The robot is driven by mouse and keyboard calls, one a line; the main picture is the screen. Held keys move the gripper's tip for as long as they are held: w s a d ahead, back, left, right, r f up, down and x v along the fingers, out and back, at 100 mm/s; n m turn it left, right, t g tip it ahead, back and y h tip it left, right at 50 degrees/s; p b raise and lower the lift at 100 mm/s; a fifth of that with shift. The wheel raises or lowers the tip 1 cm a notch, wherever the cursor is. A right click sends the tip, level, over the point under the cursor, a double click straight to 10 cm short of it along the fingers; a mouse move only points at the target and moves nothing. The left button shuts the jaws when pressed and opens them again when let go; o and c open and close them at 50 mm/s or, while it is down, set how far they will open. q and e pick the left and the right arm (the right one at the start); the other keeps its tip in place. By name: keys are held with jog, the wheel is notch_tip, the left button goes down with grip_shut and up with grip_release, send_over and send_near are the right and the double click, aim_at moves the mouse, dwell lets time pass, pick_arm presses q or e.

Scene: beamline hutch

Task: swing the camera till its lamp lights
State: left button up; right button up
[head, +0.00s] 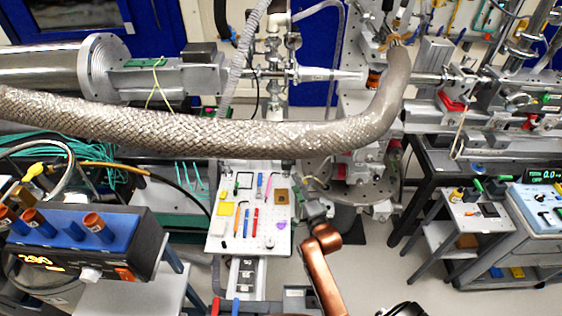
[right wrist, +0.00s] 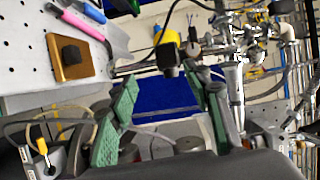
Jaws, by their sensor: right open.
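A small black box with a yellow top (right wrist: 168,55), on a thin dark cable, shows beyond my fingertips in the right wrist view; it may be the camera, but I cannot be sure. I cannot make out a lamp on it, lit or unlit. In the head view I cannot pick the camera out. My right gripper (head: 312,204) is beside the right edge of the pegboard table, below the braided hose. In the right wrist view its green fingers (right wrist: 163,80) stand wide apart with nothing between them. My left gripper does not show.
A thick braided hose (head: 230,135) crosses above the work area. The white pegboard table (head: 222,238) carries several small tools and a brown plate (right wrist: 85,71) with a black knob. A controller box (head: 85,238) stands at lower left. Floor shows free at lower right.

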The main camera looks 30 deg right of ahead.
aim_at(288, 168)
jog(key=w, duration=0.4)
jog(key=w+d+r, duration=0.1)
jog(key=w, duration=0.2)
jog(key=shift+w, duration=0.4)
jog(key=shift+w+d, duration=0.1)
jog(key=shift+w, duration=0.05)
jog(key=shift+w+d, duration=0.1)
jog(key=c, duration=1.2)
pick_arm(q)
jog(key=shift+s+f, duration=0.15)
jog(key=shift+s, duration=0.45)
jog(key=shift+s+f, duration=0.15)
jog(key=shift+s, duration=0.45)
pick_arm(e)
grip_shut()
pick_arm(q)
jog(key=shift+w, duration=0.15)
